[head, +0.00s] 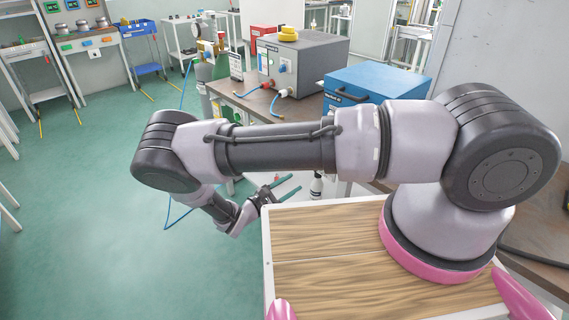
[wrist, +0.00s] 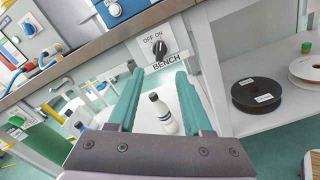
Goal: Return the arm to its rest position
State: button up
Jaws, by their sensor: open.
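My gripper (head: 283,187) is in the middle of the head view, low in front of the workbench and beyond my wooden top. Its two green fingers are apart with nothing between them that they touch. In the wrist view my gripper (wrist: 158,95) points at the front of the bench, fingers spread. My arm is stretched out to the left in the head view, bent down at its far joint.
A bench (head: 262,103) carries a grey welding unit (head: 300,62) and a blue toolbox (head: 375,88). The wrist view shows a bench switch (wrist: 159,48), a white bottle (wrist: 162,115) and a black spool (wrist: 257,96). Green floor (head: 90,220) is open at left.

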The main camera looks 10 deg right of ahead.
jog(key=d+r+m+g+y, duration=0.2)
jog(key=r+m+g+y, duration=0.25)
jog(key=r, duration=0.65)
jog(key=s+d+r+m+g+y, duration=0.1)
jog(key=d+r+m+g+y, duration=0.35)
jog(key=r, duration=0.75)
jog(key=d+r+m+g+y, duration=0.1)
jog(key=r+m+g+y, duration=0.15)
jog(key=r+m, duration=0.65)
jog(key=s+d+r+m+t+y, duration=0.2)
jog(key=s+d+r+t, duration=0.2)
jog(key=s+r, duration=0.3)
jog(key=s+d+r+m+t+y, duration=0.3)
jog(key=s+r, duration=0.4)
jog(key=r, duration=0.9)
jog(key=shift+s+d+r+t, duration=0.25)
jog(key=shift+d+t, duration=0.1)
jog(key=shift+t, duration=0.2)
